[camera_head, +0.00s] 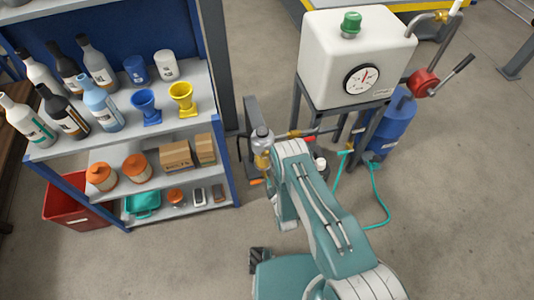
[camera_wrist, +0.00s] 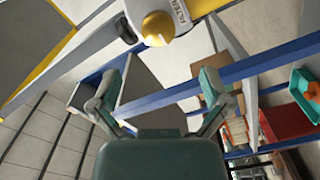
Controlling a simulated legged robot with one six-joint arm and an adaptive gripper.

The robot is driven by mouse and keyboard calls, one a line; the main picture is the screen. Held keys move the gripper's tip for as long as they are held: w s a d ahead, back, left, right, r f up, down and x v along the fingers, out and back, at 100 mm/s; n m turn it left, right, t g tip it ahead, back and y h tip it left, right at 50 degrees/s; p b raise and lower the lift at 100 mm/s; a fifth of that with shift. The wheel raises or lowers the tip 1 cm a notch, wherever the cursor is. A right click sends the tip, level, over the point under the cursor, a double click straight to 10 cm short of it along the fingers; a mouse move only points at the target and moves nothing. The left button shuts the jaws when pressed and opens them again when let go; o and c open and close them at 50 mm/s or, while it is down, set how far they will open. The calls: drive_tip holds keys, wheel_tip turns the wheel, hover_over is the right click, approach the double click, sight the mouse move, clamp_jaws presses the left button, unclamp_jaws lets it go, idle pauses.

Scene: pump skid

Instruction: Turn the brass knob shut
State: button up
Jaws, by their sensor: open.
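The brass knob (camera_wrist: 157,28) shows at the top of the wrist view, a round yellowish knob on the end of a white body with a dark-lettered label (camera_wrist: 180,12). My gripper (camera_wrist: 160,76) is open and empty, with one finger on each side of the picture. The knob lies above the gap between the fingertips in that view, and no finger appears to touch it. In the head view a grey and brass fitting (camera_head: 262,140) stands just left of my arm's far end. My gripper is hidden there behind my arm.
A blue-framed shelf (camera_head: 222,95) with bottles, funnels and jars stands close on the left. A white tank (camera_head: 345,60) on a dark stand is at the upper right, with a red valve (camera_head: 423,83) and blue drum (camera_head: 390,130).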

sight(266, 156)
drive_tip(key=x, duration=0.9)
drive_tip(key=shift+w+a, duration=0.1)
drive_tip(key=shift+w, duration=0.25)
drive_tip(key=shift+c, duration=0.4)
drive_tip(key=c, duration=1.1)
